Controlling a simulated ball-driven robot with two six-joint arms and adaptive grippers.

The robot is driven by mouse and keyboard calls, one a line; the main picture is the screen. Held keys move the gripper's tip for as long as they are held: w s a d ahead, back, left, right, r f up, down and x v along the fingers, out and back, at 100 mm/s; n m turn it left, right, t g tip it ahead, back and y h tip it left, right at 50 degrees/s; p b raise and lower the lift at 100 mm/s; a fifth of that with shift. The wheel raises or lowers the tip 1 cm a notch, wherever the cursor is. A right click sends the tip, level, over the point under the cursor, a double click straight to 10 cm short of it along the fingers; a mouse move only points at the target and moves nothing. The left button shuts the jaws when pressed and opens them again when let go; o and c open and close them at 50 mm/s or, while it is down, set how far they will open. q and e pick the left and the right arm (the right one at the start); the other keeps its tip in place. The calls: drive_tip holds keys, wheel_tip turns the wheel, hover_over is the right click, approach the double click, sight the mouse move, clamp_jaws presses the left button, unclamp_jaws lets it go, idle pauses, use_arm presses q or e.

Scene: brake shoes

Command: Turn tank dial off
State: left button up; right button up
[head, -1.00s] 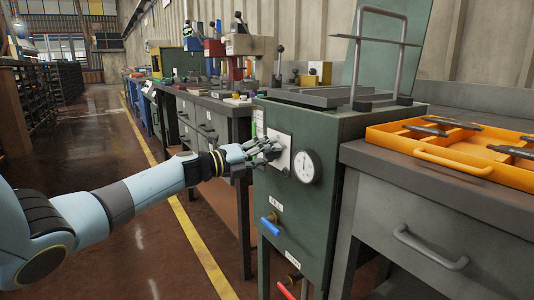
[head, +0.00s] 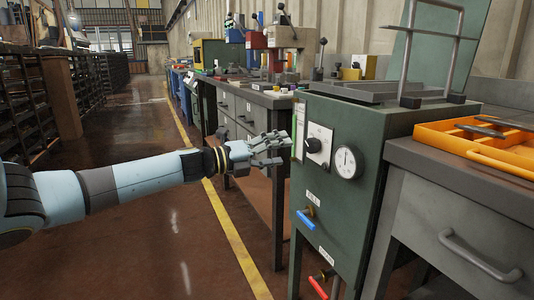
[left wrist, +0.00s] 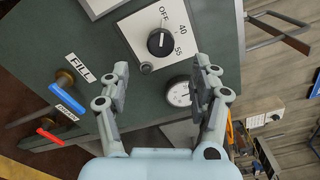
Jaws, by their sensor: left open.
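The green tank (head: 345,125) stands at the right of the middle in the head view. Its black dial (head: 313,145) sits on a white plate on the front. In the left wrist view the dial (left wrist: 160,42) shows near the top, with OFF, 40 and 55 printed around it. A pale mark on the knob appears to point toward OFF. My left gripper (head: 284,150) is open and empty, left of the dial and apart from it. In the left wrist view its fingers (left wrist: 162,66) are spread, with the knob beyond the gap. My right gripper is not in view.
A round gauge (head: 347,162) is right of the dial. A blue valve handle (head: 306,218) and a red one (head: 318,287) stick out below. A grey drawer cabinet (head: 460,215) with an orange tray (head: 485,158) stands at right. The aisle floor at left is clear.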

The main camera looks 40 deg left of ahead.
use_arm(q)
drive_tip(key=shift+v, duration=1.6)
